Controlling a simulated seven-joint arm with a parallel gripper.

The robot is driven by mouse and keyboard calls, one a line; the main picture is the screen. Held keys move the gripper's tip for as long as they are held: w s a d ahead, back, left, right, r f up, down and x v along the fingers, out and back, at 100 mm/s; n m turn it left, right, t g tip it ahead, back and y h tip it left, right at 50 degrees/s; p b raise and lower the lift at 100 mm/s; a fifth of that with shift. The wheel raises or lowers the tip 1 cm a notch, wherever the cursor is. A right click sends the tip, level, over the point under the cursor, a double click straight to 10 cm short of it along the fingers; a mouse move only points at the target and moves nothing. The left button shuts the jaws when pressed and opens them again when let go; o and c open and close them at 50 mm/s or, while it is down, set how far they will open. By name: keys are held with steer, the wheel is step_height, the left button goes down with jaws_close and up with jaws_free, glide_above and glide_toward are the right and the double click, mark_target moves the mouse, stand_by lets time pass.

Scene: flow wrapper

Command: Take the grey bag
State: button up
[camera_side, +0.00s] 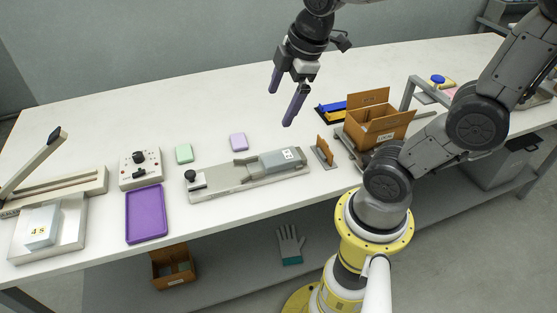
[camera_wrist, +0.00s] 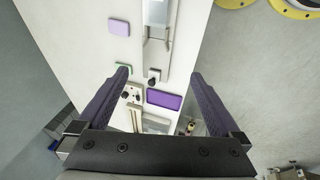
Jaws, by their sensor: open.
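The grey bag (camera_side: 283,160) looks like a flat grey block with a small white label. It lies at the right end of a long light-grey fixture (camera_side: 225,181) with a black knob at its left end. My gripper (camera_side: 281,107) is open and empty, high above the table and apart from the bag. In the wrist view, my gripper (camera_wrist: 160,73) shows its two purple fingers spread wide. The fixture (camera_wrist: 170,40) shows there beyond the fingers, with a grey piece at the top edge that may be the bag.
A lilac block (camera_side: 238,142) and a green block (camera_side: 184,153) lie behind the fixture. A purple tray (camera_side: 146,213) and a control box (camera_side: 140,169) stand left. An open cardboard box (camera_side: 378,125) and a small brown upright piece (camera_side: 325,152) stand right. The table's back middle is clear.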

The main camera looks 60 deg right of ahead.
steer(key=w+d+f+n+g, duration=0.1)
steer(key=w+d+f+g, duration=0.15)
steer(key=d+f, duration=0.25)
steer(key=m+g, duration=0.1)
steer(key=g, duration=0.1)
glide_toward(285, 155)
steer(key=f, duration=0.3)
steer(key=shift+s+d+f+t+y, duration=0.25)
steer(key=shift+s+y, duration=0.05)
steer(key=shift+s, duration=0.05)
steer(key=shift+w+f, duration=0.15)
steer(key=shift+f, duration=2.75)
steer(key=c, duration=1.2)
